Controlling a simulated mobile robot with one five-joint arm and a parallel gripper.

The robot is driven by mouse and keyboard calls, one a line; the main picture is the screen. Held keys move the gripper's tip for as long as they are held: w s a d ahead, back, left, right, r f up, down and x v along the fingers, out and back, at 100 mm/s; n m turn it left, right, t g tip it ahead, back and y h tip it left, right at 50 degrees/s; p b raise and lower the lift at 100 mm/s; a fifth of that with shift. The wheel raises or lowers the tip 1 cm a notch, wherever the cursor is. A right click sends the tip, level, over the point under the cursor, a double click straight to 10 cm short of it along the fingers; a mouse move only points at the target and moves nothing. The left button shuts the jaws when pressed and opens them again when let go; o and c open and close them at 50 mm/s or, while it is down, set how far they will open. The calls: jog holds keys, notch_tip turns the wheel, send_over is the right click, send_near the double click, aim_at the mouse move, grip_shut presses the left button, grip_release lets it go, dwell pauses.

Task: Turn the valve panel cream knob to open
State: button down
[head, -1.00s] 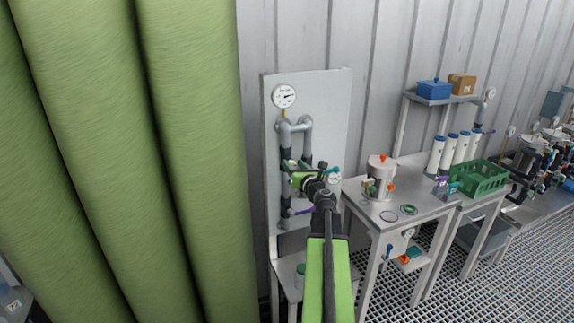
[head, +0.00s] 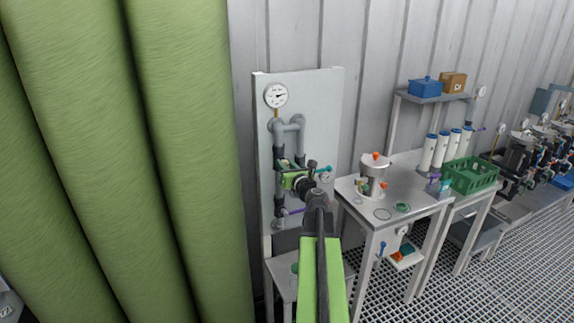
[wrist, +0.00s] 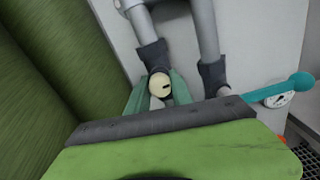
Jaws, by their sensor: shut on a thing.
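The valve panel (head: 325,105) is a light grey upright board with grey pipes and dark fittings, left of centre in the head view. The cream knob (wrist: 159,84) shows in the wrist view as a round cap with a short dark mark, below a dark pipe fitting. My gripper (head: 286,168) is at the panel's pipes. In the wrist view its pale green fingers (wrist: 158,94) are on either side of the cream knob, shut on it. In the head view my gripper hides the knob.
A teal lever with a ball end (wrist: 300,82) sticks out right of my gripper. A purple handle (head: 294,211) is lower on the panel. A gauge (head: 276,95) is at its top. Green rolls (head: 180,140) stand close left. A metal table (head: 405,190) stands right.

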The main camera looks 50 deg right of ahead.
jog(key=n, duration=0.5)
jog(key=shift+s+d, duration=0.1)
jog(key=n, duration=0.4)
jog(key=shift+n, duration=0.3)
jog(key=n, duration=1.3)
jog(key=shift+n, duration=0.3)
jog(key=n, duration=0.3)
jog(key=shift+n, duration=0.3)
jog(key=n, duration=0.4)
jog(key=shift+n, duration=2.1)
